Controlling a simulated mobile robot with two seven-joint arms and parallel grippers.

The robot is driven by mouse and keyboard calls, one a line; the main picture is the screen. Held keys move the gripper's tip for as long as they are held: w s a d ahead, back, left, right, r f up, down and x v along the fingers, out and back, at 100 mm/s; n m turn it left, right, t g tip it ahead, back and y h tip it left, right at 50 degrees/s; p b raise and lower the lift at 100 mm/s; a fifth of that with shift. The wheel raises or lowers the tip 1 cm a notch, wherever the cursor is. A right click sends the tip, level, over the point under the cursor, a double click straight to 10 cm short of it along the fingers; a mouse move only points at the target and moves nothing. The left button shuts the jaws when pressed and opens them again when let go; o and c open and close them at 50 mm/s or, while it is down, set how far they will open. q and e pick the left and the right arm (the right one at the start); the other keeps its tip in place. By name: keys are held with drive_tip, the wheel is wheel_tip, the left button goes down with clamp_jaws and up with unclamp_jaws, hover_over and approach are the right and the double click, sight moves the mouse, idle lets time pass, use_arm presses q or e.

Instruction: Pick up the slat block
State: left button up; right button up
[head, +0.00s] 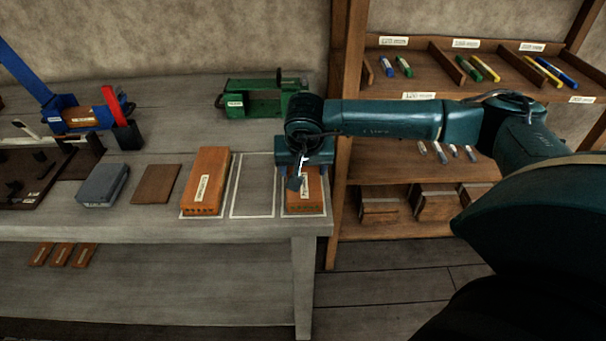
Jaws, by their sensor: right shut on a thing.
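An orange-brown block (310,197) with a white label stands in the right-hand white outline at the right end of the grey bench (262,255). My right gripper (298,182) points down over this block and is shut on it; the gripper and wrist hide its upper and back parts. I cannot tell whether it is lifted off the bench. A similar orange-brown block (206,180) with a label stands in the left-hand outline. I cannot read either label, so which one is the slat block is unclear. My left gripper is not in view.
The middle outline (253,195) is empty. A brown flat piece (156,184) and a grey block (103,185) lie to the left. A green clamp-like device (262,99) stands behind. A wooden shelf (470,163) with pens and blocks stands right of the bench.

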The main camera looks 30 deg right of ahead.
drive_tip(key=c, duration=0.5)
drive_tip(key=shift+r, duration=0.15)
